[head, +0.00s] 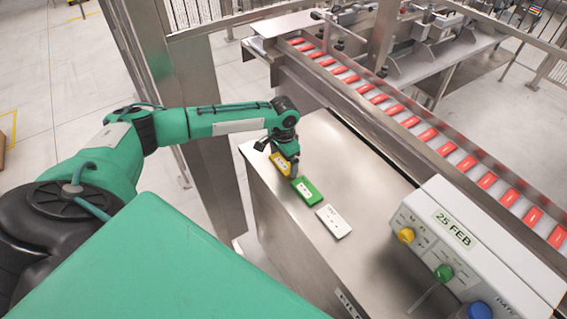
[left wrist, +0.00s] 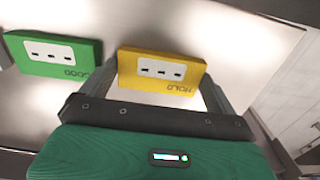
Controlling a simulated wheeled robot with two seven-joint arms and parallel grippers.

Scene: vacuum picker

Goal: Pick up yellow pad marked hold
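The yellow pad marked HOLD (head: 280,163) lies on the steel cabinet top, at the far end of a row of pads. In the left wrist view the yellow pad (left wrist: 160,70) is in front of my left gripper, with a white label bearing three dark slots. My left gripper (head: 287,168) is low over the row and partly hides the pad in the head view. Its fingers are apart, one toward each end of the pad; I cannot tell whether they touch it. My right gripper is not in view.
A green pad marked GOOD (head: 307,190) lies close beside the yellow one, then a white pad (head: 334,221). A control box (head: 450,237) with coloured knobs stands at the right. A conveyor (head: 400,115) carrying red packs runs behind. The cabinet top right of the pads is clear.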

